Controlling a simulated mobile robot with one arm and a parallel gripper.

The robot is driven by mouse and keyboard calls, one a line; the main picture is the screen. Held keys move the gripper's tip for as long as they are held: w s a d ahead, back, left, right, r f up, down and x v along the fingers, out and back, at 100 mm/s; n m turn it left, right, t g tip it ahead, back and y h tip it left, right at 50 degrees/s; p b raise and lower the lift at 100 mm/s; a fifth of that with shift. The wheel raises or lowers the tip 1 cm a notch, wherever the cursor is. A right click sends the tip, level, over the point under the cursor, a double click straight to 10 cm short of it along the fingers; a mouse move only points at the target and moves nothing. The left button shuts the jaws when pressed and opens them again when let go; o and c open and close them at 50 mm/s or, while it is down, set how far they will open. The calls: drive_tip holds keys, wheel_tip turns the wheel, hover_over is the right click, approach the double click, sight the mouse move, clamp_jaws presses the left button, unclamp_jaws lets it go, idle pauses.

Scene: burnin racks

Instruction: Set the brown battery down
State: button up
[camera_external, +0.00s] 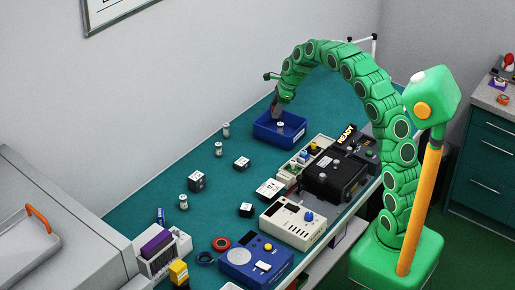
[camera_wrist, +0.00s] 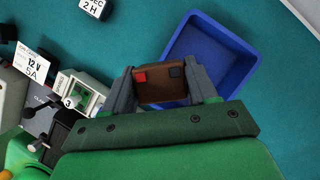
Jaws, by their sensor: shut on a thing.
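The brown battery (camera_wrist: 160,84), with one red and one dark terminal patch, is between the two grey fingers of my gripper (camera_wrist: 160,78) in the wrist view. My gripper is shut on it. In the external view my gripper (camera_external: 277,110) hangs at the left end of the blue bin (camera_external: 295,140), at or just above its rim; the exact height is unclear. In the wrist view the blue bin (camera_wrist: 238,62) lies behind and to the right of the battery, which overlaps its lower left wall. The battery is hard to make out in the external view.
Several labelled batteries, such as one dark block (camera_external: 197,181), stand along the teal bench (camera_external: 130,217). A black device (camera_external: 335,174) and a cream meter (camera_external: 291,224) line the near side.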

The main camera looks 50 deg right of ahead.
drive_tip(key=w+a+f+n+g+y, duration=0.1)
drive_tip(key=w+a+n, duration=0.35)
drive_tip(key=a, duration=1.25)
drive_tip(key=w+a+f+n, duration=0.1)
drive_tip(key=w+a, duration=0.6)
drive_tip(key=a, duration=1)
drive_tip(key=s+a+f+n+g, duration=0.1)
drive_tip(key=s+a+f, duration=0.15)
drive_tip(key=a, duration=1.05)
drive_tip(key=s+a+f+n, duration=0.1)
drive_tip(key=s+a, duration=0.3)
drive_tip(key=a, duration=0.8)
drive_tip(key=s+a+f+n+g, duration=0.1)
drive_tip(key=s+a+f+n, duration=0.15)
drive_tip(key=a, duration=1.05)
drive_tip(key=shift+m, duration=0.4)
drive_tip(key=shift+s+d+f, duration=0.1)
drive_tip(key=shift+s+f, duration=0.05)
drive_tip(key=shift+f, duration=1.6)
drive_tip(key=shift+s+f, duration=0.1)
drive_tip(key=shift+f, duration=1.65)
drive_tip(key=shift+f, duration=0.1)
drive_tip(key=o, duration=1)
drive_tip(key=shift+y, duration=0.3)
